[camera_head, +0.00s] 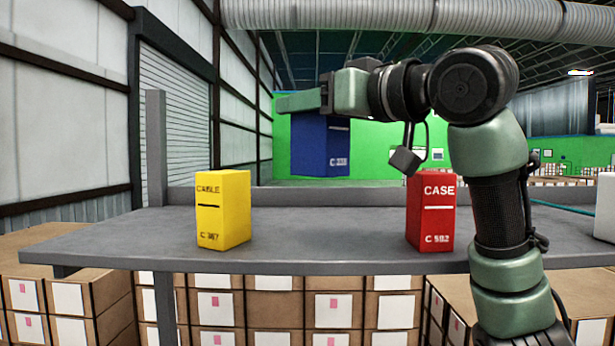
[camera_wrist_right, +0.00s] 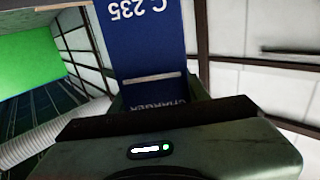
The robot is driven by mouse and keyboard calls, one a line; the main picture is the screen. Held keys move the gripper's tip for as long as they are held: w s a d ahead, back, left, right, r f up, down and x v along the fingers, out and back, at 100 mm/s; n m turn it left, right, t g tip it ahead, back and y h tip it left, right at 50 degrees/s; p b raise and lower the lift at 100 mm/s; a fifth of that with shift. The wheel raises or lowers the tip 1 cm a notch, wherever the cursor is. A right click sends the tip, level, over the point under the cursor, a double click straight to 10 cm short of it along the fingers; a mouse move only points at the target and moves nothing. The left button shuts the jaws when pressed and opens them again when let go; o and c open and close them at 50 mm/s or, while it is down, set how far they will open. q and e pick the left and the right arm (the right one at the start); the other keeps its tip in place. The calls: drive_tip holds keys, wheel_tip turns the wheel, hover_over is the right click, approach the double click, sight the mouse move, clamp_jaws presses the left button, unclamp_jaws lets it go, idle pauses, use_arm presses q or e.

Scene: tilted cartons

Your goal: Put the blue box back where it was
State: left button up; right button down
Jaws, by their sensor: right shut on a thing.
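The blue box (camera_head: 320,148) hangs upright in the air above the grey shelf, between the yellow box and the red box as seen in the head view. My right gripper (camera_head: 308,103) is shut on its upper end, coming in from the right. In the right wrist view the blue box (camera_wrist_right: 150,45) shows upside down with "C 235" and "CHARGER" on it, and the gripper (camera_wrist_right: 160,108) covers its end. My left gripper is not in view.
A yellow box (camera_head: 222,210) stands on the grey shelf (camera_head: 330,240) at the left, and a red box (camera_head: 431,212) stands at the right. The shelf between them is clear. A low ledge runs along its back and a post (camera_head: 156,150) rises at its left end. Brown cartons (camera_head: 270,306) are stacked below.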

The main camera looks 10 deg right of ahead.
sight(307, 154)
drive_tip(key=f, duration=0.4)
drive_tip(key=f+p, duration=0.1)
drive_tip(key=f, duration=0.1)
drive_tip(key=shift+w+f, duration=0.25)
drive_tip(key=shift+w, duration=0.15)
drive_tip(key=shift+s+f, duration=0.15)
drive_tip(key=shift+f, duration=0.05)
wheel_tip(307, 154, down, 4)
drive_tip(key=shift+r+p, duration=0.25)
drive_tip(key=shift+p, duration=0.3)
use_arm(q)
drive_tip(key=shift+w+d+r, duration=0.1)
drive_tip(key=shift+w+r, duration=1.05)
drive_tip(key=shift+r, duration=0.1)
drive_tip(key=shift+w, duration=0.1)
use_arm(e)
drive_tip(key=shift+f, duration=0.15)
drive_tip(key=c, duration=0.9)
unclamp_jaws()
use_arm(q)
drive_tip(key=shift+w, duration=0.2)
use_arm(e)
drive_tip(key=shift+o, duration=0.9)
